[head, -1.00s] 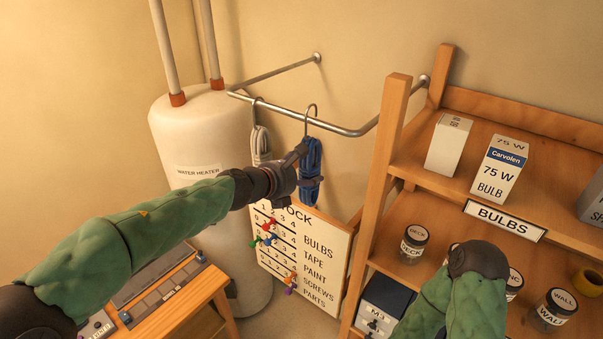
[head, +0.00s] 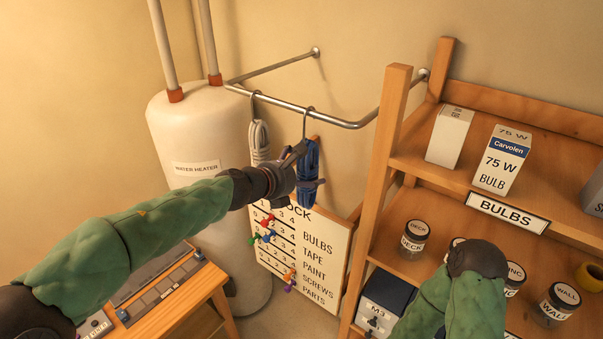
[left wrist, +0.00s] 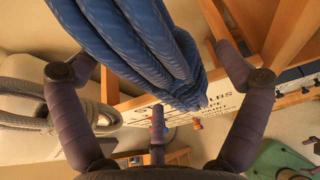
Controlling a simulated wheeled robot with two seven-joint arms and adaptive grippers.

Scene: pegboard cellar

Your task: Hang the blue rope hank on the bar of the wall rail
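The blue rope hank (head: 310,172) hangs upright from a dark wire hook (head: 307,122). The hook's top curves over the front bar of the metal wall rail (head: 336,122) and appears to rest on it. My left gripper (head: 307,166) is at the hank's middle. In the left wrist view the blue strands (left wrist: 150,50) pass between the two widely spread fingers (left wrist: 160,76), with gaps on both sides. The gripper looks open around the hank. My right gripper does not show; only a green sleeve and dark joint of that arm are visible.
A grey hank (head: 259,142) hangs left on the same bar. The white water heater (head: 195,135) stands behind it. A stock board (head: 325,245) is below. The wooden shelf (head: 390,150) with bulb boxes and jars is close on the right. A workbench (head: 185,295) is lower left.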

